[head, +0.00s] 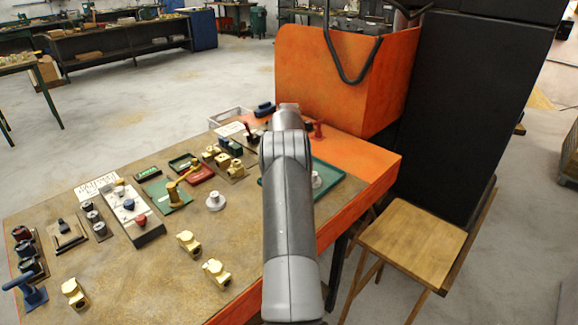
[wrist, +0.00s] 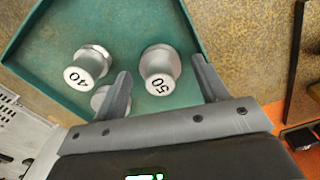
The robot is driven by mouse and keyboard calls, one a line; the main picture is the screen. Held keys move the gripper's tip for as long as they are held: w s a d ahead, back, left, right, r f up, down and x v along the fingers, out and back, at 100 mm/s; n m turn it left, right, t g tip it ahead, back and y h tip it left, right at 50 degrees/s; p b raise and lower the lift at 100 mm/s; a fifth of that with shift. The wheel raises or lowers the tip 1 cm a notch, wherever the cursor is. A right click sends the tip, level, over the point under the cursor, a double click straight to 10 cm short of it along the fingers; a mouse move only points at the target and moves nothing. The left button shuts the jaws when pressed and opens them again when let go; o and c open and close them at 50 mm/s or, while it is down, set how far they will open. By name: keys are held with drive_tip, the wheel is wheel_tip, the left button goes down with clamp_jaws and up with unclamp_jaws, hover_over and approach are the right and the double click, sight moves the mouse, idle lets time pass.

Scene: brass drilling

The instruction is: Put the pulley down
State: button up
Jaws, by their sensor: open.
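Silver flanged pieces, which look like pulleys, stand in the green tray (wrist: 120,30). One marked 50 (wrist: 160,68) is between the fingers of my gripper (wrist: 160,67), with a gap on each side in the wrist view. One marked 40 (wrist: 88,66) stands to its left. A third (wrist: 104,98) is partly hidden by the left finger. My gripper is open and holds nothing. In the head view my arm covers the gripper and much of the green tray (head: 333,175); one silver piece (head: 316,180) shows beside the arm. Another silver piece (head: 215,201) stands on the table outside the tray.
The table (head: 150,270) carries several brass fittings (head: 216,272), a green plate with a brass part (head: 168,194), and a grey switch box (head: 132,212). An orange panel (head: 335,80) rises behind. A wooden stool (head: 415,240) stands at right.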

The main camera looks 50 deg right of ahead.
drive_tip(key=shift+r, duration=0.1)
wheel_tip(320, 180, up, 12)
drive_tip(key=a+r+n+t, duration=0.1)
drive_tip(key=a+r+n, duration=0.2)
drive_tip(key=a+r, duration=0.45)
drive_tip(key=a+r+n, duration=0.2)
drive_tip(key=a+r, duration=0.3)
drive_tip(key=a, duration=0.5)
drive_tip(key=s+a+r+n+t, duration=0.1)
drive_tip(key=s+a+r+n, duration=0.2)
drive_tip(key=a, duration=0.5)
drive_tip(key=s+a+r+n+t, duration=0.1)
drive_tip(key=s+a+r+n, duration=0.15)
drive_tip(key=a, duration=0.55)
drive_tip(key=s+a+f+n+t, duration=0.1)
drive_tip(key=s+a+n, duration=0.4)
drive_tip(key=s+a, duration=0.75)
drive_tip(key=s+a+f+n+t, duration=0.1)
drive_tip(key=s+a+f+n, duration=0.4)
drive_tip(key=s, duration=0.6)
wheel_tip(320, 180, down, 3)
drive_tip(key=a, duration=0.2)
drive_tip(key=shift+s+a+t, duration=0.3)
drive_tip(key=shift+s+a, duration=0.05)
drive_tip(key=shift+a, duration=0.05)
drive_tip(key=shift+n, duration=0.25)
